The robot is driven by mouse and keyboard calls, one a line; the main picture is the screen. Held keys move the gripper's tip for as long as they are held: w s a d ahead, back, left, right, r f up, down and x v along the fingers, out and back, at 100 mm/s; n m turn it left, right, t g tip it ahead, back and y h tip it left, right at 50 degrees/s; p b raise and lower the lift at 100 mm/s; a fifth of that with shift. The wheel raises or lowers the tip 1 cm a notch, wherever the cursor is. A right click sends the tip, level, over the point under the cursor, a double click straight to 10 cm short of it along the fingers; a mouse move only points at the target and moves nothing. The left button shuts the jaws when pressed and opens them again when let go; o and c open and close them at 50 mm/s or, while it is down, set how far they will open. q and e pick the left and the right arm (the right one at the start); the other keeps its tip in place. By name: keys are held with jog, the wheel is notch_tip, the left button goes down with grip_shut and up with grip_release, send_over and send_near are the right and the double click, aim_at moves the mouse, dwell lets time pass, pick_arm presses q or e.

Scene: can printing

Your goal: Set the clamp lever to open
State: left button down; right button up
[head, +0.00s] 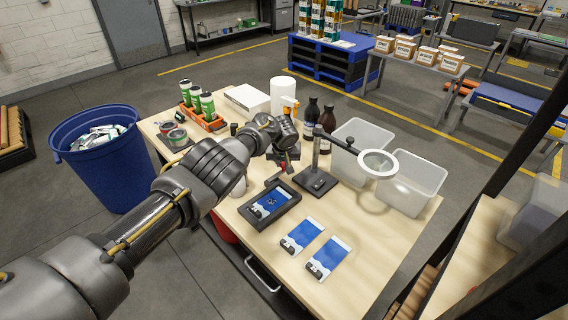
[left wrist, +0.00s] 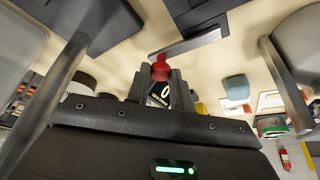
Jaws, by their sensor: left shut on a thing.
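The clamp lever's red knob (head: 283,167) shows in the head view just below my left gripper (head: 284,158), behind the dark fixture (head: 288,212) that holds a blue printed plate (head: 268,203). In the left wrist view the red knob (left wrist: 160,67) sits between the fingertips of my left gripper (left wrist: 160,80), at the end of a flat grey metal bar (left wrist: 190,43). My left gripper is shut on the knob. Its fingers and wrist hide much of the clamp in the head view, so the lever's exact angle is hard to tell. My right gripper is not in view.
A black magnifier stand (head: 317,180) with a round lamp (head: 378,163) stands close to the right of my gripper. Two blue-and-white cards (head: 302,236) lie in front. Dark bottles (head: 327,120), clear bins (head: 415,182) and an orange can rack (head: 207,121) stand farther back.

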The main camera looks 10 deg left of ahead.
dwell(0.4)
pick_arm(q)
jog(key=c, duration=1.2)
grip_release()
jog(key=shift+a, duration=0.1)
jog(key=shift+c, duration=0.2)
jog(key=shift+r, duration=0.15)
jog(key=shift+r+p, duration=0.3)
jog(key=shift+p, duration=0.15)
jog(key=p+v, duration=0.3)
jog(key=shift+r+p, duration=0.1)
jog(key=shift+p, duration=0.2)
jog(key=p, duration=0.2)
send_near(283, 163)
jog(key=shift+v, duration=1.3)
